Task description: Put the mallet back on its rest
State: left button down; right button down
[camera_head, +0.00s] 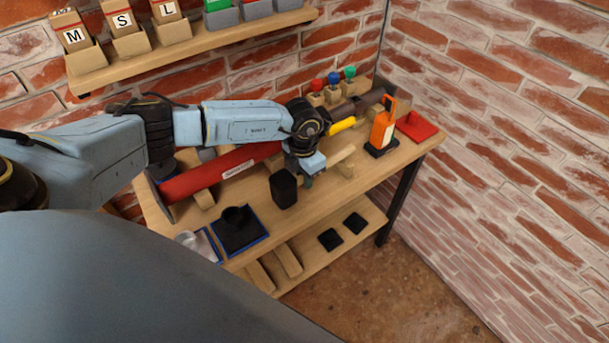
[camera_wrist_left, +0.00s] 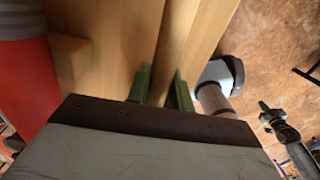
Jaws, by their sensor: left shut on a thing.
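The mallet has a black block head (camera_head: 283,188) and a pale wooden handle (camera_head: 342,155). It lies along the front of the workbench, head to the left and handle to the right. My left gripper (camera_head: 309,180) is shut on the handle close to the head; the wrist hides part of the grip. A small wooden support (camera_head: 345,169), apparently part of the rest, is under the handle's right end; I cannot tell whether they touch. My right gripper is not seen in the head view.
A red cylinder (camera_head: 220,173) lies behind on the workbench (camera_head: 330,196). An orange tool (camera_head: 382,129) and red pad (camera_head: 416,127) stand right. A black-topped blue tray (camera_head: 238,230) is front left. Coloured knobs (camera_head: 333,78) are at the back. A wall shelf (camera_head: 190,49) hangs above.

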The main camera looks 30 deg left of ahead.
pick_arm(q)
jog(key=shift+f+b, duration=0.35)
dwell(0.3)
jog(key=c, duration=1.2)
grip_release()
jog(key=shift+o, duration=0.6)
jog(key=o, duration=0.6)
jog(key=shift+c, duration=0.2)
jog(key=shift+r, duration=0.1)
notch_tip(320, 180, up, 8)
jog(key=p, duration=0.6)
jog(key=shift+s+p, duration=0.1)
jog(key=shift+p, duration=0.3)
